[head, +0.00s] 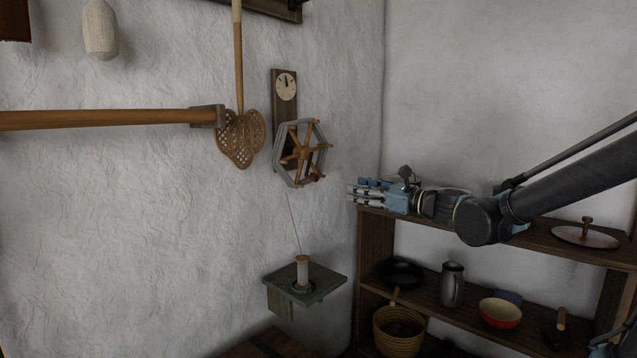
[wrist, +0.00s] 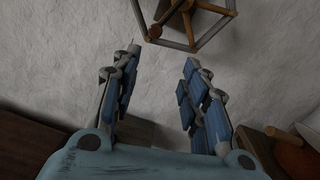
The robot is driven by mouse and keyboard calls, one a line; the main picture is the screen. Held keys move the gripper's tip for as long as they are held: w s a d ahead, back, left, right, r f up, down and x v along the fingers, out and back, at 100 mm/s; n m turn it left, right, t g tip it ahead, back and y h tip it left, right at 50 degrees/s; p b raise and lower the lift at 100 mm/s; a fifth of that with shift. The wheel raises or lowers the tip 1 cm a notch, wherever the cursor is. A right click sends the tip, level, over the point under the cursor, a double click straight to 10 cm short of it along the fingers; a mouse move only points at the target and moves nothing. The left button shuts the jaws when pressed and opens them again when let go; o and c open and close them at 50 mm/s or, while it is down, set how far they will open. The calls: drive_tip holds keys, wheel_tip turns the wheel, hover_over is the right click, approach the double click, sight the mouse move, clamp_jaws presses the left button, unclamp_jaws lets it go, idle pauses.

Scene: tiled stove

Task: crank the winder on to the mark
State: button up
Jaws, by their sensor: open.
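A thread runs down from the winder to a spool (head: 302,272) on a small green wall shelf (head: 325,283). A wooden shelf unit (head: 375,235) with pots and a jug stands under my arm. A woven beater (head: 240,140) hangs left of the winder.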

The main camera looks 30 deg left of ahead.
sight(317, 179)
drive_tip(key=a+m, duration=0.1)
drive_tip(key=a, duration=0.4)
drive_tip(key=a+r+m, duration=0.1)
drive_tip(key=a, duration=0.4)
drive_tip(key=w+a, duration=0.1)
drive_tip(key=a, duration=0.4)
drive_tip(key=shift+a+r+m, duration=0.3)
drive_tip(key=shift+a+m, duration=0.1)
clamp_jaws()
